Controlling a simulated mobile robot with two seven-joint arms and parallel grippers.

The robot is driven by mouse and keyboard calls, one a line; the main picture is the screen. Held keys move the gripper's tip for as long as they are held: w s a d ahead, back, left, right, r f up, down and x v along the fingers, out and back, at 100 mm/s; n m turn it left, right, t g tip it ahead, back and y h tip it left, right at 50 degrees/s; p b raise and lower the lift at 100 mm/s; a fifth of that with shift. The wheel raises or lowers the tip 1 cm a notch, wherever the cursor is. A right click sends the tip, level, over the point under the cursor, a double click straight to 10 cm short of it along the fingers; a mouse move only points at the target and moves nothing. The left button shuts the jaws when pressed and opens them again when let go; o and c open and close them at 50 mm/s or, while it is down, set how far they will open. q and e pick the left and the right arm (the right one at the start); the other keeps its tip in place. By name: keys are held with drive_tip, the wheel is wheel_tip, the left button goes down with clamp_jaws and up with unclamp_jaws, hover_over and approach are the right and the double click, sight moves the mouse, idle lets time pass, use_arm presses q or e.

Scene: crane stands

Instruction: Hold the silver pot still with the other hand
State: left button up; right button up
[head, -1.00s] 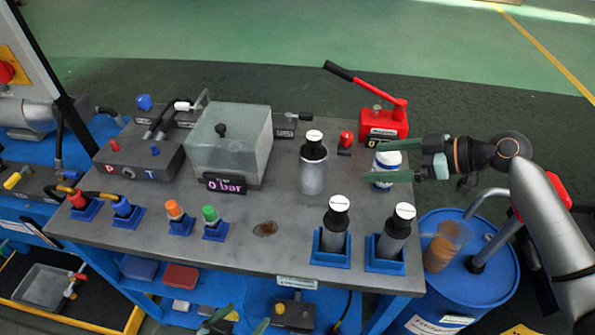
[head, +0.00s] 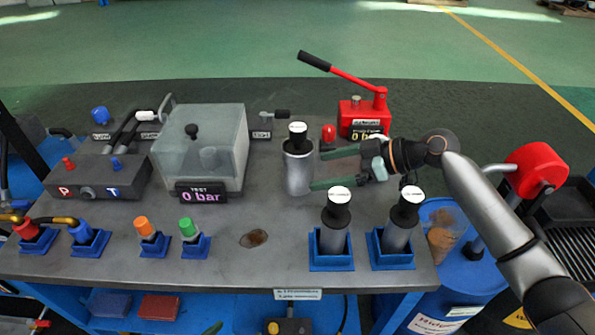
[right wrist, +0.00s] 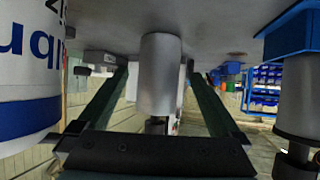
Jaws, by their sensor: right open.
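The silver pot (head: 299,173) is an upright metal cylinder on the grey bench top, with a black, white-topped piece at its mouth. My right gripper (head: 317,171) is open and reaches in from the right. Its green fingertips are at the pot's right side in the head view. In the right wrist view the pot (right wrist: 160,80) shows upside down between the two spread fingers, with visible gaps, so it is not clamped.
A clear box (head: 200,150) stands left of the pot. A red hand pump (head: 364,118) is behind the right gripper. Two black-topped cylinders in blue holders (head: 331,250) stand in front. A white-and-blue container (right wrist: 28,75) is close beside the gripper in the wrist view.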

sight(312, 173)
drive_tip(key=b+x, duration=0.1)
drive_tip(key=x, duration=0.4)
drive_tip(key=shift+d+b, duration=0.1)
drive_tip(key=shift+b, duration=0.3)
drive_tip(key=shift+w+a+f, duration=0.2)
drive_tip(key=shift+a+f, duration=0.1)
drive_tip(key=shift+a, duration=0.35)
drive_tip(key=shift+c, duration=0.4)
drive_tip(key=c, duration=1)
